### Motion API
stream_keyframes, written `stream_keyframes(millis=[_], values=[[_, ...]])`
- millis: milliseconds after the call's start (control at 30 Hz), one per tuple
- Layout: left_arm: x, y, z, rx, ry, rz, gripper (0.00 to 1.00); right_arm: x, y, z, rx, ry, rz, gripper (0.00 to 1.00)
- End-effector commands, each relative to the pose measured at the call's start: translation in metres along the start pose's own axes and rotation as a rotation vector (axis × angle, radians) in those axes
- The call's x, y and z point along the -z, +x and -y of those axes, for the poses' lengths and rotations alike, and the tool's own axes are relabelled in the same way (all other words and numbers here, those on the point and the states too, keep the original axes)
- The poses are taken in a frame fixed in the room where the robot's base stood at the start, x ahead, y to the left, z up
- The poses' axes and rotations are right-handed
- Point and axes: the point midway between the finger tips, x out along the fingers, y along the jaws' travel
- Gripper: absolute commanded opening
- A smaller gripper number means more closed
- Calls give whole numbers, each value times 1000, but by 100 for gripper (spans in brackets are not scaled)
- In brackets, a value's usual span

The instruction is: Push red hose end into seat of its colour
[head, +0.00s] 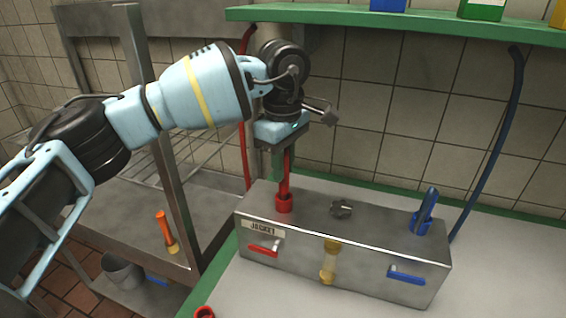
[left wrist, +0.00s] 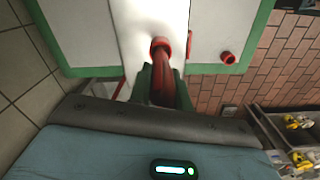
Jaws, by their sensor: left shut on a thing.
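The red hose end (head: 286,176) points down at the red seat (head: 284,203), a red collar on top of the steel box labelled JACKET (head: 330,245). My left gripper (head: 281,163) is shut on the red hose above the seat. In the left wrist view the hose (left wrist: 163,80) lies between the green fingers of my left gripper (left wrist: 162,88), and its far end meets the red seat's ring (left wrist: 160,46). How deep the end sits cannot be told. My right gripper is not in view.
A blue hose end (head: 427,205) stands tilted in the blue seat (head: 420,223) at the box's right. A dark knob (head: 341,209), a red lever (head: 264,248) and a blue lever (head: 406,275) are on the box. A loose red ring (head: 204,312) lies near the counter's front edge.

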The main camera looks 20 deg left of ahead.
Motion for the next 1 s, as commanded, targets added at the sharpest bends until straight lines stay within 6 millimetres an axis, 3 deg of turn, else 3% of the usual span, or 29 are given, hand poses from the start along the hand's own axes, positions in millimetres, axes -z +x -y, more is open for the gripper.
stream_keyframes(millis=[1000], values=[[0,-1,0,-1,1,0,0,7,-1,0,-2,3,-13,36]])
